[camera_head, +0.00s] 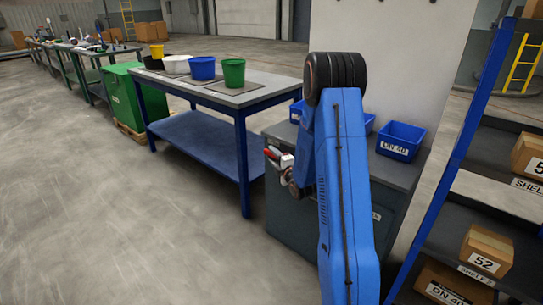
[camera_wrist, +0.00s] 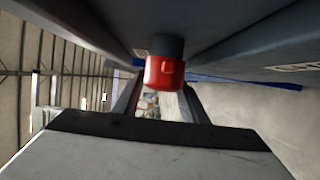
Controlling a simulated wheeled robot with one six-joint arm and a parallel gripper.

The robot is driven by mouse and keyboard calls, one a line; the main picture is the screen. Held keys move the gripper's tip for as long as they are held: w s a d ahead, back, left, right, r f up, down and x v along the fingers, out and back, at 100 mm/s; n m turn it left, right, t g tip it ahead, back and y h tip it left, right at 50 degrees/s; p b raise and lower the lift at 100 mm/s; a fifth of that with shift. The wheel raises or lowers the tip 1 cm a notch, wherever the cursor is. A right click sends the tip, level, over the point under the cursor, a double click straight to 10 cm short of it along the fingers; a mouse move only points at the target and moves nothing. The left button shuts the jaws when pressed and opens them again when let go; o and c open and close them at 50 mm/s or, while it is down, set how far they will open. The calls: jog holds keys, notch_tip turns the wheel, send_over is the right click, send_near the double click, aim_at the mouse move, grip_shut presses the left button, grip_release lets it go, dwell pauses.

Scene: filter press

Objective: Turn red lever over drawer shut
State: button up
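In the wrist view a red lever end (camera_wrist: 165,72) on a dark grey stem hangs below dark grey cabinet surfaces. My gripper (camera_wrist: 160,98) has its two fingers apart, with a visible gap and background between them. The red end shows just beyond and between the fingertips; I cannot tell whether they touch it. In the head view my gripper (camera_head: 281,166) is at the left side of the dark grey cabinet (camera_head: 292,220), with a small red part beside it. My blue arm hides much of the cabinet front, and the drawer cannot be made out clearly.
Blue bins, one labelled DN 40 (camera_head: 400,140), stand on the cabinet top. A blue-legged table (camera_head: 250,95) with buckets stands to the left. A blue-framed shelf with cardboard boxes (camera_head: 487,250) stands close on the right. The floor at left is clear.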

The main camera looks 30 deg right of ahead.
grip_shut()
